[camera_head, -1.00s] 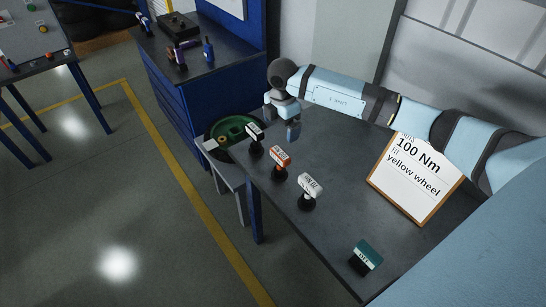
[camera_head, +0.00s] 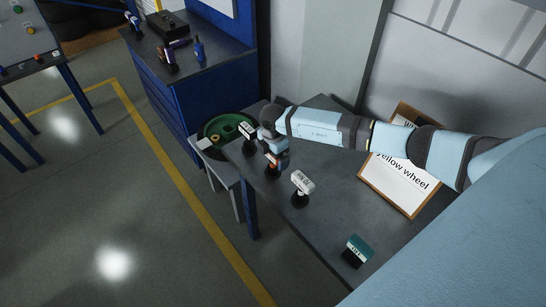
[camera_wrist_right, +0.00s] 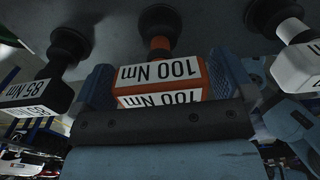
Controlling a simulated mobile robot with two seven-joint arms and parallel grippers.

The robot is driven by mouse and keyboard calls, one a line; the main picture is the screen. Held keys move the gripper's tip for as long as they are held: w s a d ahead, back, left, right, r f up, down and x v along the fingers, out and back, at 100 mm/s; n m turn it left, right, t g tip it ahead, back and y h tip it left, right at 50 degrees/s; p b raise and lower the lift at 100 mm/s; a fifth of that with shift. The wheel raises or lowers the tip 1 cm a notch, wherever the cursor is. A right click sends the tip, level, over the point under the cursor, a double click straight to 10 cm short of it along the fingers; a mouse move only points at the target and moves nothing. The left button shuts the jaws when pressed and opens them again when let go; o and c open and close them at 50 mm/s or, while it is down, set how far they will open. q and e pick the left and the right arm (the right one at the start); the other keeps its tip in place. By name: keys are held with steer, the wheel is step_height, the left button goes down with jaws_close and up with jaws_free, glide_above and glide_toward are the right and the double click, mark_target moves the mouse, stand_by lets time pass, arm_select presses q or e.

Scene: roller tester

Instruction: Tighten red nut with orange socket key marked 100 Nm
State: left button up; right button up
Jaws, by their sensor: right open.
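The orange socket key (camera_head: 271,171) stands on the dark table, mostly covered by my right gripper in the head view. In the right wrist view the orange key (camera_wrist_right: 160,70) shows its "100 Nm" label and black round base. My right gripper (camera_head: 277,158) is at the key's head. Its two blue fingers (camera_wrist_right: 165,80) are open, one on each side of the orange head; I cannot tell whether either touches it. I cannot make out a red nut in these views. My left gripper is not in view.
A black key (camera_head: 247,134) marked 85 Nm and a white key (camera_head: 302,185) flank the orange one. A dark green-topped block (camera_head: 356,251) stands near the front. A sign board (camera_head: 400,183) leans at right. A green wheel (camera_head: 222,128) lies beyond the table's left end.

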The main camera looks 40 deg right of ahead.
steer(key=c, duration=0.9)
steer(key=shift+c, duration=0.2)
step_height(320, 180, up, 20)
steer(key=b, duration=0.2)
